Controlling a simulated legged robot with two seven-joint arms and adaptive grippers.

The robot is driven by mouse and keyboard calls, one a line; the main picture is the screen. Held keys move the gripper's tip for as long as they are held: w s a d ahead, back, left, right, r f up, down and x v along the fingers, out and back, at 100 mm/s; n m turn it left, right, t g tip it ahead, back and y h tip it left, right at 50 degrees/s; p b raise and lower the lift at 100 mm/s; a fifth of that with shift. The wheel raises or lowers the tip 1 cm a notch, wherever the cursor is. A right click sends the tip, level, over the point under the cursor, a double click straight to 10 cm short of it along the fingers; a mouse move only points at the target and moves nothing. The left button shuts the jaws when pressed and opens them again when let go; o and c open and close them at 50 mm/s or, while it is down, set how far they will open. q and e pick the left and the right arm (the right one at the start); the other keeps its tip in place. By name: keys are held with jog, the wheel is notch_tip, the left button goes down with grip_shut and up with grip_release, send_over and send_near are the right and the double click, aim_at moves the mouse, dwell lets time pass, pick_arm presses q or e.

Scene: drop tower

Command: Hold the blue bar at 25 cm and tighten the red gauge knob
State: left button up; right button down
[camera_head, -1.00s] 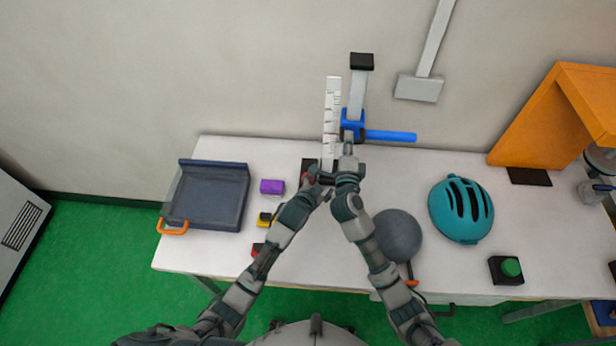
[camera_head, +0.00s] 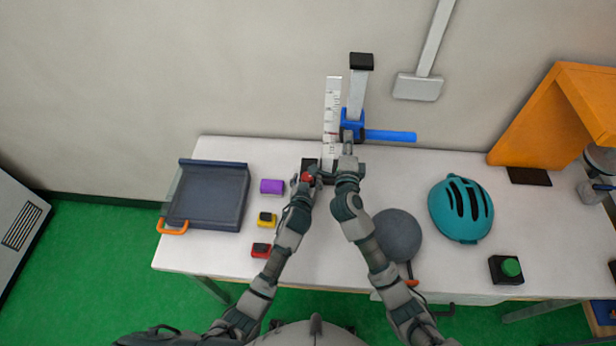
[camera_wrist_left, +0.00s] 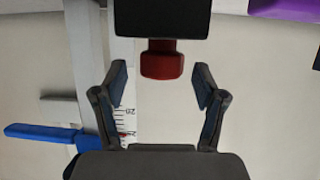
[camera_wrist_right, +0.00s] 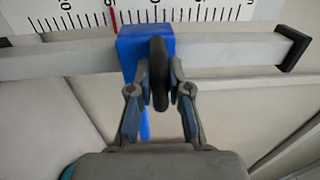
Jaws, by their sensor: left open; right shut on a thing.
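The blue bar (camera_head: 390,136) sticks out sideways from a blue carriage on a grey post (camera_head: 357,95). My right gripper (camera_wrist_right: 160,88) is shut on this disc. The red gauge knob (camera_wrist_left: 162,62) juts from a black block (camera_wrist_left: 162,18) at the foot of the white scale (camera_head: 331,115). My left gripper (camera_wrist_left: 162,80) is open, its fingertips on either side of the knob. A red line crosses the scale; its exact reading is unclear.
A dark tray (camera_head: 207,197) with an orange handle, a purple block (camera_head: 272,186), and yellow (camera_head: 267,219) and red (camera_head: 261,250) pieces lie left. A grey ball (camera_head: 398,236), teal helmet (camera_head: 461,208) and green button (camera_head: 511,267) lie right. The white table (camera_head: 330,265) is clear at front centre.

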pick_arm(q)
jog(key=shift+x, duration=0.95)
pick_arm(e)
jog(key=shift+r, duration=0.15)
pick_arm(q)
jog(key=c, duration=1.1)
jog(key=shift+w+m+h, duration=0.1)
jog(key=shift+m+h, duration=1.5)
jog(key=shift+h, duration=0.1)
jog(key=shift+c, duration=0.2)
pick_arm(e)
jog(key=shift+a, duration=0.1)
pick_arm(q)
jog(key=shift+m+g+h, duration=0.8)
jog(key=shift+m+h, duration=0.2)
jog(key=shift+h, duration=0.1)
pick_arm(e)
jog(key=shift+a, duration=0.1)
pick_arm(q)
jog(key=shift+d, duration=0.1)
jog(key=o, duration=1.1)
jog(key=shift+o, duration=0.2)
